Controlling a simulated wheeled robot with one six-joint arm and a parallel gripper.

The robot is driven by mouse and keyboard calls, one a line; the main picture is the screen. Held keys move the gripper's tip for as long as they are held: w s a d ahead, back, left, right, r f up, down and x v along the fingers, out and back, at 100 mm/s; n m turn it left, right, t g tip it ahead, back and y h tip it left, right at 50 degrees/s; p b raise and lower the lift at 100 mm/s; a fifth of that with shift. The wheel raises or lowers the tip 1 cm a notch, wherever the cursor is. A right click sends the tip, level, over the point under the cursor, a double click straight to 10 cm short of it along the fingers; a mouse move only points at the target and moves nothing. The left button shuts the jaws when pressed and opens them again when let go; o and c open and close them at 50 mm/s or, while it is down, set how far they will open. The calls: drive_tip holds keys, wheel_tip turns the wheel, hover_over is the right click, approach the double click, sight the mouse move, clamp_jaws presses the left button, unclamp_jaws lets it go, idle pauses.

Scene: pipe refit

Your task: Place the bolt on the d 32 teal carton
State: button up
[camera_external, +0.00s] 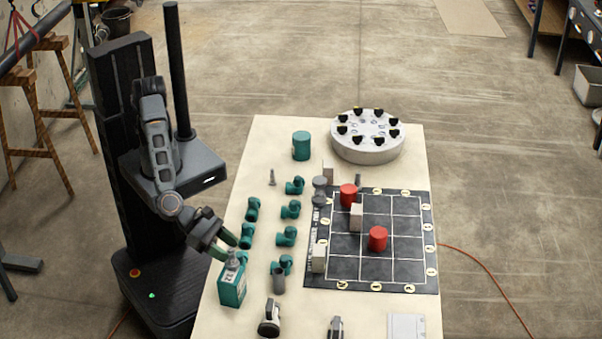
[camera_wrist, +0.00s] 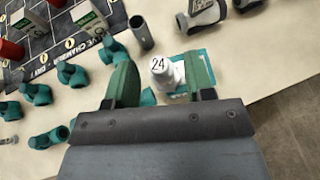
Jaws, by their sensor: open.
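The teal carton (camera_external: 231,292), marked 32, stands at the near left of the table; in the wrist view its top (camera_wrist: 208,62) shows behind the fingers. A grey bolt (camera_external: 232,259) stands upright on the carton's top.
Several teal pipe fittings (camera_external: 290,209) stand in rows beside the black grid board (camera_external: 346,270), which holds red cylinders (camera_external: 377,239) and pale blocks. A grey tube (camera_external: 278,281) stands right of the carton. A teal can (camera_external: 301,146) and a round grey holder (camera_external: 367,148) are at the back.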

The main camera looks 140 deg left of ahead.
drive_tip(key=shift+s+d+r, duration=0.1)
drive_tip(key=shift+s+r, duration=0.05)
drive_tip(key=shift+r, duration=0.15)
drive_tip(key=v, duration=1.1)
drive_tip(key=s+a+n+g, duration=0.6)
drive_tip(key=s+a+n, duration=0.8)
drive_tip(key=a+n, duration=0.15)
drive_tip(key=s+f+n+g+h, duration=0.1)
drive_tip(key=s+n+h, duration=0.4)
drive_tip(key=s+n, duration=0.7)
drive_tip(key=f+n, duration=0.1)
drive_tip(key=n, duration=0.2)
drive_tip(key=shift+h, duration=0.4)
drive_tip(key=shift+s+a, duration=0.1)
